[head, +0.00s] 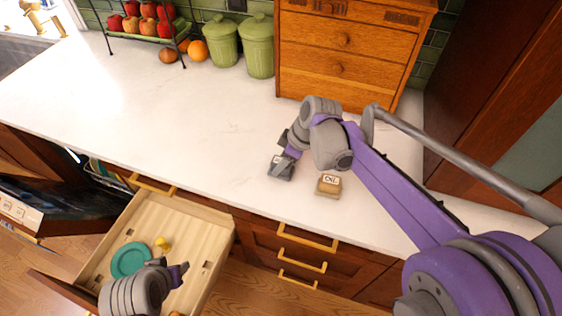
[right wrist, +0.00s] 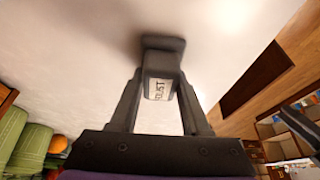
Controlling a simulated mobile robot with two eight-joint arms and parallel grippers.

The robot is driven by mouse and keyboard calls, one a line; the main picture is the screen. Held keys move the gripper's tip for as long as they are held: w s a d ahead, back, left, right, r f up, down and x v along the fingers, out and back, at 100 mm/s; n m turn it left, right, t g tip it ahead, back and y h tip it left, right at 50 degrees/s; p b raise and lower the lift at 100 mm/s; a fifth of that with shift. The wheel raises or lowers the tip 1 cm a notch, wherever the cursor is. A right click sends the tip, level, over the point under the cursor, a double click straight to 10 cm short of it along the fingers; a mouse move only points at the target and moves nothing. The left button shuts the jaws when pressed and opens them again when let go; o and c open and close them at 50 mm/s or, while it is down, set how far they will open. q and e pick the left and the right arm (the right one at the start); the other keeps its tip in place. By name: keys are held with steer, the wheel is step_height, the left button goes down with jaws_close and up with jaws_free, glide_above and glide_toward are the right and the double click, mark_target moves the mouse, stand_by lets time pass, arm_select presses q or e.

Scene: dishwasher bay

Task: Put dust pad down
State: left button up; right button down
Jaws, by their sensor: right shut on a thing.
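The dust pad (head: 281,172) is a dark grey block with a white label. In the right wrist view the pad (right wrist: 163,62) sits between the two fingers, and its label reads DUST. My right gripper (head: 284,164) is shut on it, over the white counter near its front edge. The pad is at or just above the surface; I cannot tell if it touches. A tan pad (head: 329,186) with a label that seems to read OIL lies on the counter to its right. My left gripper (head: 181,274) is over the open drawer, its jaw state unclear.
The open drawer (head: 209,236) holds a teal plate (head: 131,260) and a small yellow item (head: 163,243). Green canisters (head: 258,46), a wooden drawer chest (head: 340,60) and a fruit rack (head: 150,30) stand at the back. The counter (head: 170,115) left of the right gripper is clear.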

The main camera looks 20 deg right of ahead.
steer(key=c, duration=0.8)
jaws_free()
steer(key=shift+f, duration=0.15)
steer(key=o, duration=0.4)
steer(key=shift+o, duration=0.2)
steer(key=shift+d+r, duration=0.1)
steer(key=shift+r, duration=0.35)
steer(key=v, duration=1.1)
steer(key=shift+r+p, duration=0.25)
steer(key=shift+p, duration=0.2)
steer(key=shift+s, duration=0.1)
